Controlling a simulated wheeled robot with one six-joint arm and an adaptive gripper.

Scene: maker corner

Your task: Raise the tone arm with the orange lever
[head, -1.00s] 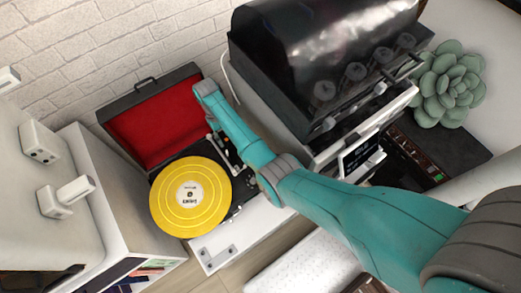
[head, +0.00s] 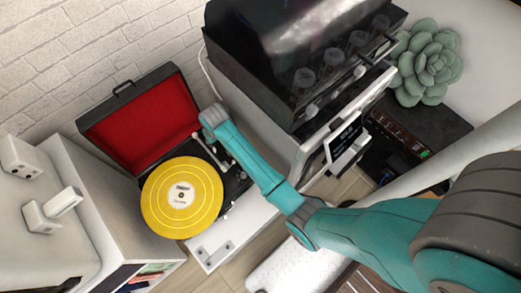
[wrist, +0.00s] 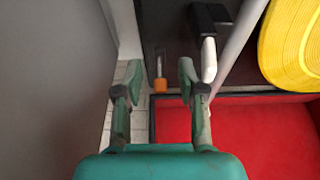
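The record player is an open case with a red-lined lid (head: 140,115) and a yellow record (head: 165,215) on its platter. Its pale tone arm (head: 214,153) lies right of the record and also shows as a light rod in the wrist view (wrist: 239,42). The orange lever (wrist: 160,85) is a thin metal stalk with an orange tip near the red lining. My gripper (wrist: 160,75) is open, one finger on each side of the lever, with visible gaps on both sides. Its height over the lever is hard to judge. In the head view my arm hides the fingers.
A dark, glossy hooded machine with knobs (head: 290,50) stands close right of the player. A white cabinet (head: 95,195) is on its left, and a brick wall (head: 60,60) is behind. A green succulent (head: 428,65) sits at the upper right.

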